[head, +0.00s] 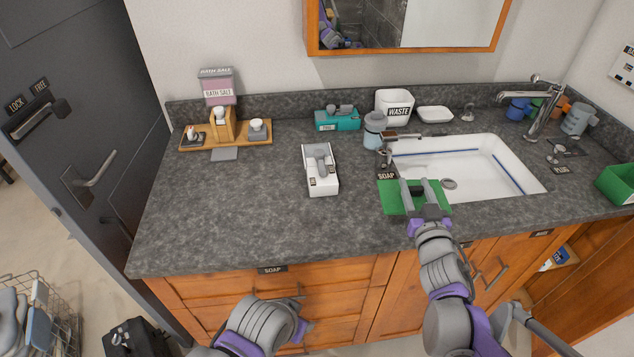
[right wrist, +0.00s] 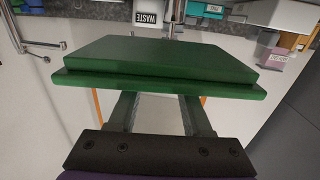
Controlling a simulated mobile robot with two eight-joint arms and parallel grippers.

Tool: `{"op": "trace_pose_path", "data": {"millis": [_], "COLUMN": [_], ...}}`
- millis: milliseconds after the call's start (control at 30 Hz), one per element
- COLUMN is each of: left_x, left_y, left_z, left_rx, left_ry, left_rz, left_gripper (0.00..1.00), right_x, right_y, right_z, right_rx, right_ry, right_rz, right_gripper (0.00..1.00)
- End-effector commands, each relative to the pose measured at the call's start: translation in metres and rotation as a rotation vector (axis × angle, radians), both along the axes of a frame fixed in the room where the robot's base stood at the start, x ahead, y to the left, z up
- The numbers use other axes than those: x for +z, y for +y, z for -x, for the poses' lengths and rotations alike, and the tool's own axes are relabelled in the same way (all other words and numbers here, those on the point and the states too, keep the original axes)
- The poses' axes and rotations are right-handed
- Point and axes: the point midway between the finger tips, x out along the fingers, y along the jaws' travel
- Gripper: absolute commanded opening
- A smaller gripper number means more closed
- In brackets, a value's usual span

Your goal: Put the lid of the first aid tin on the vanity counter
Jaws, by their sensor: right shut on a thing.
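The green lid (head: 392,200) is held in my right gripper (head: 415,190), whose two fingers grip its near side. In the head view it overlaps the front left of the sink and the counter edge. The right wrist view shows the flat, stepped lid (right wrist: 160,60) filling the upper middle, beyond the fingers. A green open box (head: 618,185), likely the tin, stands at the far right of the vanity counter (head: 240,210) and is cut by the frame. My left arm is low in front of the drawers; its fingers are hidden.
The white sink (head: 480,165) and faucet (head: 540,100) lie beyond the lid. A white dispenser-like item (head: 320,180), a teal box (head: 337,120) and a soap bottle (head: 373,135) stand left of the sink. A wooden tray (head: 250,142) is farther left. The front left counter is clear.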

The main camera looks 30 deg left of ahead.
Motion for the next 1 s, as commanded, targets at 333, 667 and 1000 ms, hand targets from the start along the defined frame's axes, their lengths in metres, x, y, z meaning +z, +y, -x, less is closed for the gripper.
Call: {"op": "trace_pose_path", "data": {"millis": [333, 667, 1000], "left_x": [-0.029, -0.036, -0.042], "left_y": [0.000, 0.000, 0.000], "left_z": [0.003, 0.003, 0.004], "left_rx": [0.000, 0.000, 0.000], "left_ry": [0.009, 0.011, 0.013], "left_rz": [0.000, 0.000, 0.000], "left_gripper": [0.50, 0.50, 0.50], "right_x": [0.030, -0.003, -0.040], "right_y": [0.107, 0.110, 0.110], "right_z": [0.034, 0.035, 0.035], "right_rx": [0.113, 0.116, 0.116], "right_ry": [0.001, -0.001, -0.002], "right_rz": [0.000, 0.003, 0.002], "right_gripper": [0.00, 0.00, 0.00]}}
